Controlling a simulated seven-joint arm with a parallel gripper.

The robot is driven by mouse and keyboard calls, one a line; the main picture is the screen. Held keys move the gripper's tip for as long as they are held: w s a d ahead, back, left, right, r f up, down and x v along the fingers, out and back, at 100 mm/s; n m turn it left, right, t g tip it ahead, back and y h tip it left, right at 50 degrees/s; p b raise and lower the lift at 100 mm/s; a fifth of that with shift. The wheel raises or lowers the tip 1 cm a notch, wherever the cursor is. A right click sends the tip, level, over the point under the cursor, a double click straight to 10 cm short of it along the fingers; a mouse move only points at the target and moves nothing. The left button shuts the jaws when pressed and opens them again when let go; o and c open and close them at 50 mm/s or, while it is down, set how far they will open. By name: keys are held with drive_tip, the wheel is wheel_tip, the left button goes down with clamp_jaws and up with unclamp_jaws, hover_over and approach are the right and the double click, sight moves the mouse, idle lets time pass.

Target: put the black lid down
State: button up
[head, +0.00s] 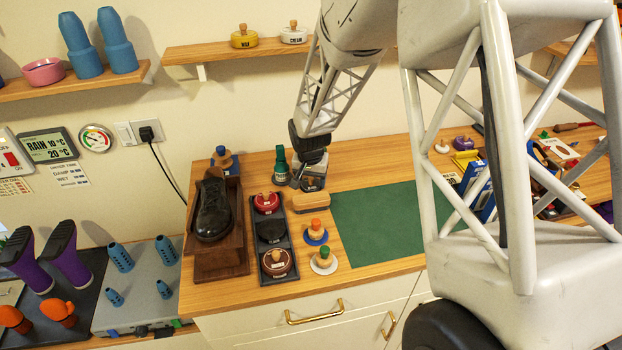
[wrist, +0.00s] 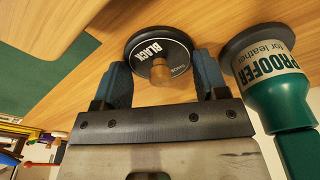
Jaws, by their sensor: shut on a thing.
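The black lid (wrist: 148,46), a round disc marked BLACK with a wooden knob (wrist: 161,72), is in my gripper (wrist: 162,70). The blue fingers are shut on it, one on each side of the knob. In the head view my gripper (head: 311,176) is low over the back of the wooden counter, with the lid (head: 311,185) under it. I cannot tell whether the lid touches the wood. A dark tray (head: 283,240) at the left holds a red-lidded tin (head: 267,203), a black tin (head: 271,231) showing no knob, and a brown-lidded tin (head: 277,263).
A green PROOFER bottle (wrist: 270,85) stands close beside the gripper; it also shows in the head view (head: 281,165). A brush (head: 312,202) lies just in front. A green mat (head: 385,222) is clear at right. A black shoe (head: 213,210) stands at left.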

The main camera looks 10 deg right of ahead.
sight(311, 188)
drive_tip(key=o, duration=0.9)
drive_tip(key=shift+r, duration=0.15)
wheel_tip(311, 188, up, 12)
drive_tip(key=s, duration=0.1)
drive_tip(key=shift+s+a, duration=0.15)
drive_tip(key=shift+a, duration=0.15)
idle(0.4)
drive_tip(key=s+d+r+n, duration=0.1)
drive_tip(key=s+r, duration=0.4)
drive_tip(key=s, duration=0.4)
drive_tip(key=s+r+n, duration=0.1)
drive_tip(key=s+r, duration=0.4)
drive_tip(key=s, duration=0.3)
drive_tip(key=s+d+r+n+t, duration=0.1)
drive_tip(key=s+r+n, duration=0.1)
drive_tip(key=s, duration=1.7)
drive_tip(key=shift+s+r+n, duration=0.3)
drive_tip(key=shift+s+n, duration=0.05)
drive_tip(key=shift+n, duration=0.05)
